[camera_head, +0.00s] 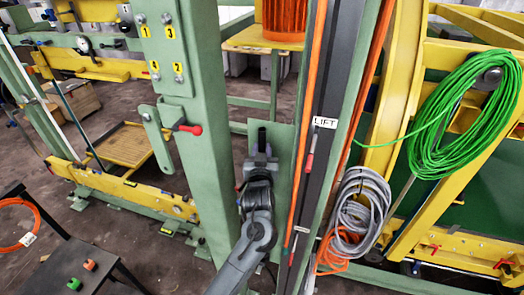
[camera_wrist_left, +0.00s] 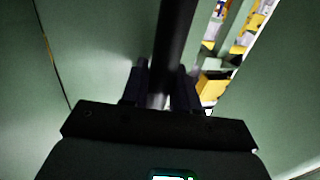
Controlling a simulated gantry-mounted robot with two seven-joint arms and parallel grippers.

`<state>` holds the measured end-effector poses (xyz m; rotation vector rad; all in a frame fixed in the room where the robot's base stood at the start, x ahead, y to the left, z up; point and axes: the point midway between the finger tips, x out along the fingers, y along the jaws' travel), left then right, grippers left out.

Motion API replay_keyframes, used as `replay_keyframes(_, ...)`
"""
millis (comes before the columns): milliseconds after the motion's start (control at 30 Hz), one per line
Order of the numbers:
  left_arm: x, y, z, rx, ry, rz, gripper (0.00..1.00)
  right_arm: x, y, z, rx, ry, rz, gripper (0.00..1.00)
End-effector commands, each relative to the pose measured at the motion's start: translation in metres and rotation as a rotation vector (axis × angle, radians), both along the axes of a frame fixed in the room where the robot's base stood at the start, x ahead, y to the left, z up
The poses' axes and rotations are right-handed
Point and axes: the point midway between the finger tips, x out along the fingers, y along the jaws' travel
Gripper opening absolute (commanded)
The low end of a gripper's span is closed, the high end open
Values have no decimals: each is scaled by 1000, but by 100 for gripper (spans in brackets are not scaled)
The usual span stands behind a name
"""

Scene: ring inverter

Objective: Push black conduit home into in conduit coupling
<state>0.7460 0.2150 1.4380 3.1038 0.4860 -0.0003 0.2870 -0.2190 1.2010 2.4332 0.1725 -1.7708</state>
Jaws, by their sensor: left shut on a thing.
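My left gripper (camera_head: 262,160) is in the middle of the head view, in front of a green panel between a green post and the dark LIFT channel. In the left wrist view its two dark fingers (camera_wrist_left: 162,88) stand on either side of the black conduit (camera_wrist_left: 176,40), and it is shut on it. The conduit runs from the top edge of that view down between the fingers. Its lower end is hidden behind the gripper body. I cannot make out the conduit coupling in either view. My right gripper is not in view.
A green post (camera_head: 195,120) stands close on the left of my left arm. The dark channel (camera_head: 335,110) with orange cables and the LIFT label is close on the right. Grey cable coils (camera_head: 360,215) and a green cable coil (camera_head: 465,115) hang further right.

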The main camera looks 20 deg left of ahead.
Motion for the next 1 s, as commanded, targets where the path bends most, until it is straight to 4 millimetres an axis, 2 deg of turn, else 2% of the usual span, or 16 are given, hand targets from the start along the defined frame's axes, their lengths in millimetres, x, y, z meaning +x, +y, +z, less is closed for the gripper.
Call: replay_keyframes(1000, 0, 0, -24, 0, 0, 0, 0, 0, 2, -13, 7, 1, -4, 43)
